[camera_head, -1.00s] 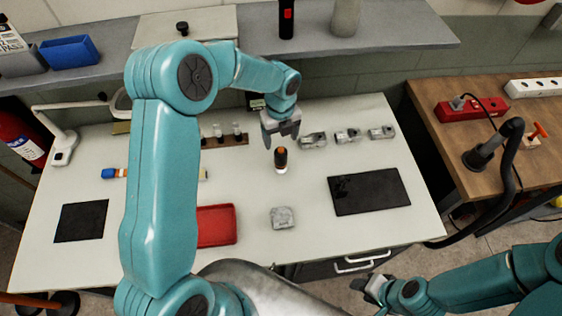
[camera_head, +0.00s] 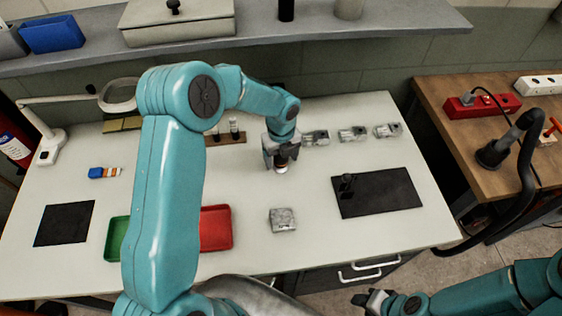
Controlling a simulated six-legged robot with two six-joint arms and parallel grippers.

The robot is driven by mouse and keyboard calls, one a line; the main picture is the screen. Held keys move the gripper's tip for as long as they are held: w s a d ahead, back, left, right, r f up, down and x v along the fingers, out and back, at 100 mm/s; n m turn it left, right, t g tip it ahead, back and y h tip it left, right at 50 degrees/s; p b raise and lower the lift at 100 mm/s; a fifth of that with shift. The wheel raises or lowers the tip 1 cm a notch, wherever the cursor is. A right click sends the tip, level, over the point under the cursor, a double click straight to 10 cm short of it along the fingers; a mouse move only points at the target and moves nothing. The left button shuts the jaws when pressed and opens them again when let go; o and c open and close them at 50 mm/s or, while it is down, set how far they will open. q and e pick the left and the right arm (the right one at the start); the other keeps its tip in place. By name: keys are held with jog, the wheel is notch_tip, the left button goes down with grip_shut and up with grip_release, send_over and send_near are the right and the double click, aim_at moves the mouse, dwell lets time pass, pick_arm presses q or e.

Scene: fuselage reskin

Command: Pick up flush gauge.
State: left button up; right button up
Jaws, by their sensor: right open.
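A small upright cylinder (camera_head: 281,168), dark with an orange band and a pale base, stands on the white bench; I take it to be the flush gauge. My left gripper (camera_head: 281,162) has come down over it, with a finger on each side. Its upper part is mostly hidden by the gripper, and I cannot tell whether the fingers touch it. My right gripper (camera_head: 372,299) is open and empty at the lower right, off the bench's front edge.
Several grey metal blocks (camera_head: 352,134) line the back right, and another grey block (camera_head: 283,220) lies in front. A black mat (camera_head: 385,195), red tray (camera_head: 217,232), green tray (camera_head: 116,240) and vial rack (camera_head: 228,139) are around. My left arm hides part of the bench.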

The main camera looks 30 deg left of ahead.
pick_arm(q)
grip_shut()
jog(key=shift+r, duration=0.1)
